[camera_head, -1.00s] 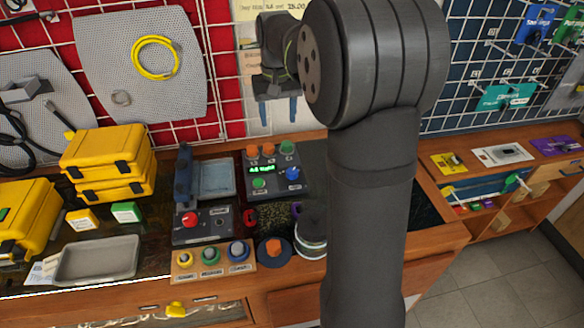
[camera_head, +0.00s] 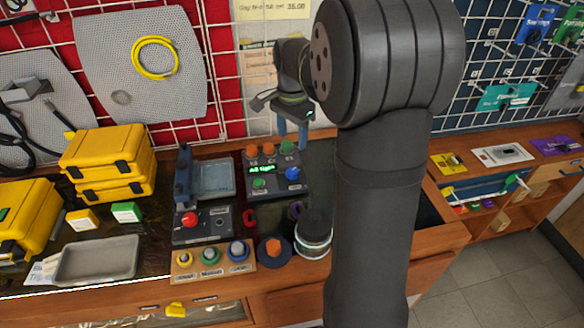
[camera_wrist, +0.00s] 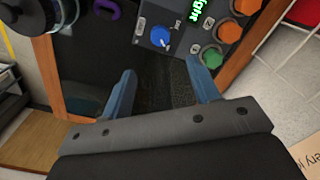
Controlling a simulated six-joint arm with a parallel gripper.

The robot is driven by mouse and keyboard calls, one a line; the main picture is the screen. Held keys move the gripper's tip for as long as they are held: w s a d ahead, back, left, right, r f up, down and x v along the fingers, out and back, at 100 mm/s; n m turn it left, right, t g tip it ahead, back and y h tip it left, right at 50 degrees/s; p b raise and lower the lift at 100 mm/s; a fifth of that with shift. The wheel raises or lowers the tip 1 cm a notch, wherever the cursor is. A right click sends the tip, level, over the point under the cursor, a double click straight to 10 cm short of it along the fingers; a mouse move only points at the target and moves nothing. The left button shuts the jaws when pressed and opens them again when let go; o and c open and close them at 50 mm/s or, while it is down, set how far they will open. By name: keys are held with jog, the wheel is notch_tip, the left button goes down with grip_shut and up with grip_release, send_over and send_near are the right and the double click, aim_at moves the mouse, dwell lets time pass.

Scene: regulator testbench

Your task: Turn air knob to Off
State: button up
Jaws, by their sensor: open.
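A dark control box (camera_head: 262,193) stands on the bench with a lit green display, orange and green knobs along its back, and a green and a blue knob in front. The blue knob (camera_head: 292,173) has small markings beside it; it also shows in the wrist view (camera_wrist: 161,36). I cannot read which knob is labelled air, nor its setting. My gripper (camera_head: 293,132) points down above the back right edge of the box, near the green knob (camera_head: 287,146). In the wrist view my gripper (camera_wrist: 161,68) is open and empty, its blue fingers apart, touching no knob.
A black box with a red button (camera_head: 190,218) stands to the left of the control box. A board with several coloured knobs (camera_head: 212,262), an orange-knobbed round piece (camera_head: 273,248) and a round jar (camera_head: 313,235) stand in front. Yellow cases (camera_head: 105,160) stand at left.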

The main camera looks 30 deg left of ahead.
aim_at(292, 171)
notch_tip(292, 171, down, 12)
jog(key=shift+f, duration=0.2)
jog(key=c, duration=1)
